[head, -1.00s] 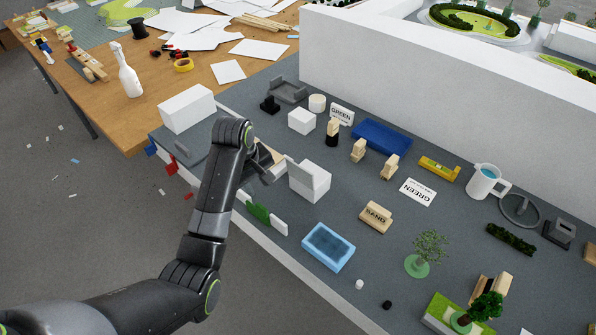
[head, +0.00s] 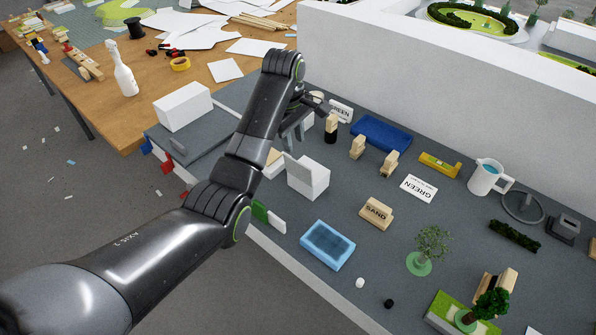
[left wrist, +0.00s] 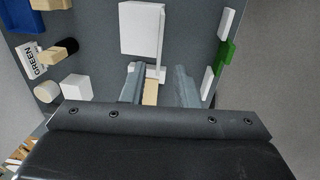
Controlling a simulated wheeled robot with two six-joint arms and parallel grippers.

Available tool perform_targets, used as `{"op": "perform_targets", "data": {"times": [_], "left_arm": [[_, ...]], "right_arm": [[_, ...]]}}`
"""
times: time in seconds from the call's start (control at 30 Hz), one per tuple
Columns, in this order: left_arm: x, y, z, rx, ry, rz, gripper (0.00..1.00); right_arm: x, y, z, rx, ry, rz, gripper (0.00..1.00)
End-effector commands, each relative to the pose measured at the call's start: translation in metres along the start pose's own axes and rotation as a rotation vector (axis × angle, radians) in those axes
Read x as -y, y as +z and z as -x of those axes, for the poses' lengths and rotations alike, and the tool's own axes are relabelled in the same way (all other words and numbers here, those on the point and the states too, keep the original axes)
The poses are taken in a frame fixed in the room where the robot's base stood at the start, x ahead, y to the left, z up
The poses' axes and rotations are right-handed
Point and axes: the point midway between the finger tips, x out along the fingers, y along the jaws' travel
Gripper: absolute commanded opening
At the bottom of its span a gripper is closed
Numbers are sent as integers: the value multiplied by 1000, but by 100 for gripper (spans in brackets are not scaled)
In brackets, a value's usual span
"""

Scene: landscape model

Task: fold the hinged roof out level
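The small white model building (head: 310,178) stands on the grey bench in the head view. A thin white panel (head: 296,168), apparently its hinged roof, stands up along its left side. In the left wrist view the building (left wrist: 140,28) is beyond my fingers, with the panel (left wrist: 161,45) edge-on along its right side. My left gripper (head: 298,126) is behind and above the building in the head view, apart from it. Its two fingers (left wrist: 160,85) are spread, with a pale wooden piece (left wrist: 150,93) visible between them, apparently not gripped. My right gripper is not in view.
A white block (head: 183,107) stands to the left, a blue tray (head: 381,135) and wooden blocks (head: 357,147) to the right. A light-blue container (head: 327,245) is in front near the bench edge. A green piece (head: 259,212) lies by the front edge. A tall white wall (head: 420,100) stands behind.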

Motion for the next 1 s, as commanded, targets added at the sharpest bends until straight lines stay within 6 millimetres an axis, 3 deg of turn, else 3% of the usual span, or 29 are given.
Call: {"op": "perform_targets", "data": {"times": [0.3, 0.5, 0.7, 1.0], "left_arm": [[1, 0, -68, 1, -4, 0, 27], [0, 0, -101, 0, 0, -2, 27], [0, 0, -118, -1, 2, -1, 27], [-1, 0, -122, -1, 3, -1, 27]], "right_arm": [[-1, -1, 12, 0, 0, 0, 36], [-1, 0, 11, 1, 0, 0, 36], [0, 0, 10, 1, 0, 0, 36], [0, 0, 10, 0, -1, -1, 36]]}}
